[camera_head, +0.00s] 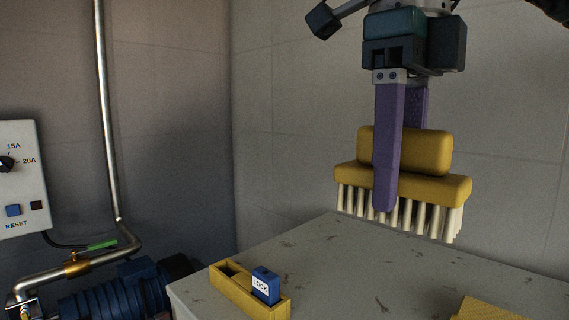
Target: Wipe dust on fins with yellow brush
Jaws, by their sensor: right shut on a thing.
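The yellow brush (440,188) is in the head view, right of centre, with its pale bristles pointing down. My right gripper (395,200) comes down from above, and its purple fingers are shut on the brush's upper block. The brush is upright, over the far part of a grey top (345,268). I cannot tell whether the bristle tips touch that top. Dark specks and smudges lie scattered on the grey top. My left gripper is not in view.
A yellow holder (232,287) with a blue LOCK block (266,285) sits at the top's front left edge. Another yellow piece (483,309) is at the bottom right. A switch box (22,180), metal pipe (107,130) and blue motor (115,296) are at left.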

